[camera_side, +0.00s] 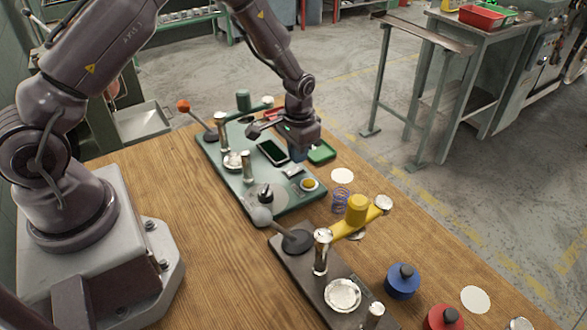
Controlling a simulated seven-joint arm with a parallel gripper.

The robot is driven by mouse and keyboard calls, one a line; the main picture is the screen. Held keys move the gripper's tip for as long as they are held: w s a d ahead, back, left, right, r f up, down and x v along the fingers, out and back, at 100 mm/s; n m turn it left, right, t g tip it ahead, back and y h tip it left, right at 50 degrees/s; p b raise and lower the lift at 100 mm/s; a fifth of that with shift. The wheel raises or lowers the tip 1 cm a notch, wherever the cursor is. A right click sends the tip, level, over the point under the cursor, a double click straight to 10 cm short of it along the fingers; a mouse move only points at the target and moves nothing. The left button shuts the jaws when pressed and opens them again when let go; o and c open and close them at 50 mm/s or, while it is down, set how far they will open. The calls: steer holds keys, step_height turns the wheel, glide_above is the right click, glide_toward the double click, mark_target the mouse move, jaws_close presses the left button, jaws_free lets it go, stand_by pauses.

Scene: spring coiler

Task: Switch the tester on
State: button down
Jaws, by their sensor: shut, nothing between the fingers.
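The tester appears to be the teal base plate (222,168) at the back of the wooden table. It carries a dark display (272,152), a small pale block that may be a switch (293,171), and a yellow round button (309,185) on a white surround. My gripper (298,156) is shut and empty, pointing down just right of the display and a little above the pale block. I cannot tell whether it touches the plate. The display looks dark.
An orange-knobbed lever (184,107) and metal posts (222,132) rise from the plate. A blue spring (341,200), a yellow arm (357,212), a dark base (300,278) and a blue pot (402,282) stand nearer.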

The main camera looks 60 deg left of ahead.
mark_target(298, 168)
steer(key=shift+f, duration=1.3)
stand_by(0.6)
steer(key=shift+r, duration=3.55)
